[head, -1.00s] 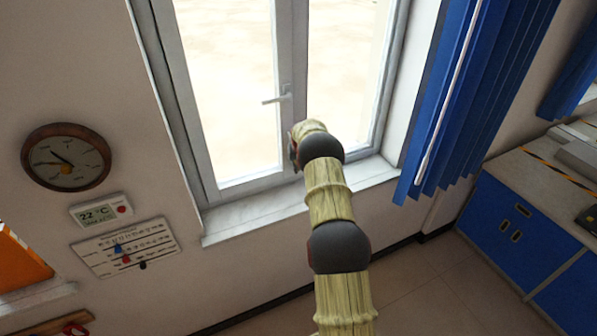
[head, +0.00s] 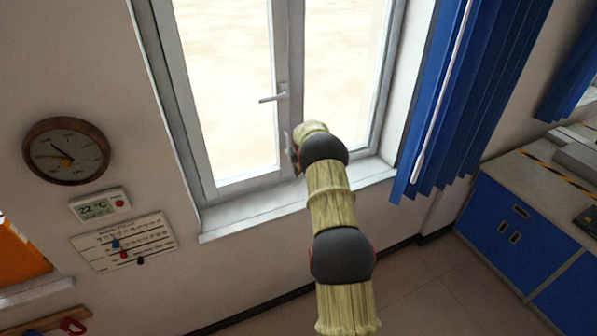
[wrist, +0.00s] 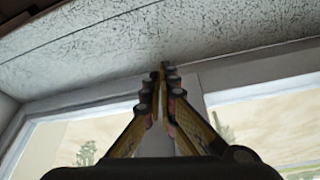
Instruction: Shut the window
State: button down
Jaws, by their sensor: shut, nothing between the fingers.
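The window (head: 286,60) has two grey-white framed panes side by side. Its handle (head: 273,97) sticks out to the left from the middle upright. I cannot tell whether the left sash stands slightly ajar or is flush. My arm reaches up to the lower middle of the window, below the handle. The gripper is mostly hidden behind my arm in the head view. In the wrist view my gripper (wrist: 164,68) has its fingertips together and empty, in front of the middle upright between the window's two panes (wrist: 75,135). I cannot tell whether it touches the frame.
A pale sill (head: 250,217) runs below the window. Blue blinds (head: 455,110) hang at the right. A clock (head: 66,151), a thermometer display (head: 100,204) and a panel (head: 125,242) are on the left wall. A blue cabinet (head: 510,232) stands at the right.

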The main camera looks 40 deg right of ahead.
jog(key=shift+d+b+v, duration=0.85)
jog(key=shift+d+v, duration=0.05)
jog(key=shift+v, duration=3.55)
jog(key=s+a+f+g+y, duration=0.1)
jog(key=s+a+f+g, duration=0.1)
jog(key=s+a+f, duration=0.35)
jog(key=s+a+r+n+b, duration=0.1)
jog(key=s+a+r+b, duration=0.2)
jog(key=s+a, duration=0.5)
jog(key=s+a+r+y+b, duration=0.1)
jog(key=s+a+r+b, duration=0.2)
jog(key=a, duration=0.8)
jog(key=s+a+r+n+b, duration=0.1)
jog(key=s+a+r+b, duration=0.25)
jog(key=s+a, duration=0.45)
jog(key=s+a+f+n+t+b, duration=0.1)
jog(key=s+a+n+t+b, duration=0.1)
jog(key=s+a+b, duration=0.4)
jog(key=s+a+f+n+t+b, duration=0.1)
jog(key=s+a+b, duration=0.5)
jog(key=a, duration=0.9)
jog(key=shift+s+n+t, duration=0.5)
jog(key=shift+s+n, duration=0.3)
jog(key=shift+n, duration=0.1)
